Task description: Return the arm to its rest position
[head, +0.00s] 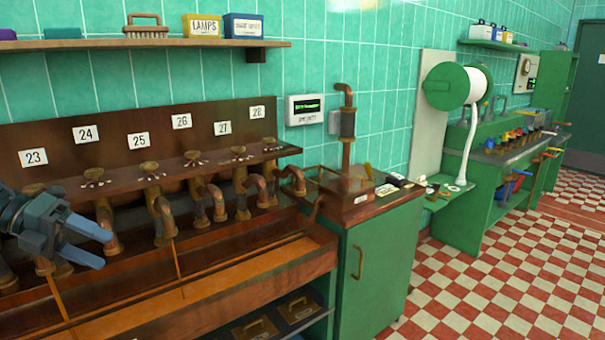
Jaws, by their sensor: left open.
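My left gripper (88,245) is at the left edge of the head view, with its blue-grey fingers pointing right. It is open, and I see nothing between its fingers. It is in front of the left part of the row of copper taps (158,205), near the number 23 label (33,157). I cannot tell whether it touches the pipes behind it. My right gripper is not in view.
A wooden trough (240,275) runs below the taps. A green cabinet (378,265) stands at its right end. A shelf (120,44) with boxes hangs above. A green workbench (490,185) stands farther right. The red and white checkered floor (510,270) is clear.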

